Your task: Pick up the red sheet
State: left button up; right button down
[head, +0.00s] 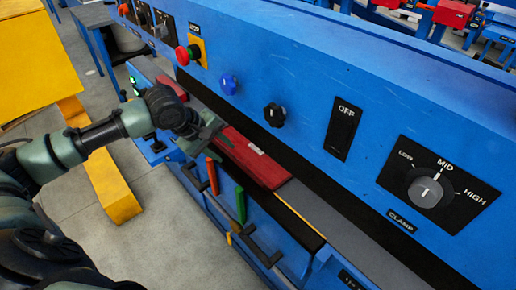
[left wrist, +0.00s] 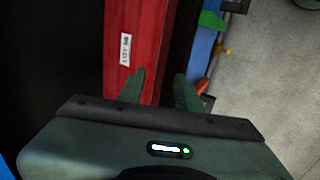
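The red sheet (head: 262,165) is a long red piece with a small white label, lying in the dark slot under the machine's blue front panel. It also shows in the left wrist view (left wrist: 142,40), running up the picture. My left gripper (head: 212,136) is at the sheet's left part in the head view. Its fingers are apart in the left wrist view (left wrist: 160,84), one over the sheet and the other beyond its right edge. I cannot tell whether they touch it. My right gripper is not in view.
The blue panel (head: 300,70) with knobs, switches and a clamp dial (head: 432,190) overhangs the slot. Orange (head: 212,175) and green (head: 240,204) handles stand along the front. A yellow beam (head: 110,185) lies on the grey floor at left.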

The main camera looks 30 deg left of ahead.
aim_at(225, 152)
pick_arm(q)
jog(key=x, duration=0.4)
grip_shut()
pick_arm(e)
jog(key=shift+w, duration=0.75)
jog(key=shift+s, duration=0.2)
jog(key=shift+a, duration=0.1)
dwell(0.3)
